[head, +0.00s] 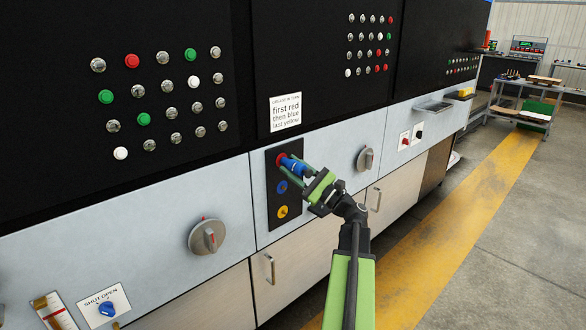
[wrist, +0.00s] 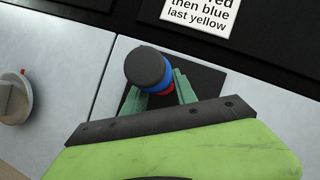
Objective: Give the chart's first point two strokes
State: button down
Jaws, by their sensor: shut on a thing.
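The chart (head: 285,112), a white card, reads "first red then blue last yellow" under a small blurred top line. Below it a dark panel (head: 271,205) carries a red point (head: 281,158) at the top, a blue point (head: 282,187) and a yellow point (head: 282,212). My gripper (head: 293,167) is shut on a blue cylindrical tool (head: 297,169) at the red point. In the wrist view the tool's dark round end (wrist: 146,66) faces the camera, with its blue body and a red ring behind. Whether its tip touches the point is hidden.
A grey knob (head: 207,236) stands out left of the panel and another knob (head: 366,158) right of it. A shut/open switch card (head: 104,305) is at lower left. Cabinet doors with handles lie below. The floor with a yellow stripe (head: 440,235) is clear at right.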

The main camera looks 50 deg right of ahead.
jog(key=c, duration=0.9)
grip_release()
jog(key=b+v, duration=0.7)
jog(key=v, duration=1)
jog(key=shift+s, duration=0.25)
jog(key=shift+f, duration=0.1)
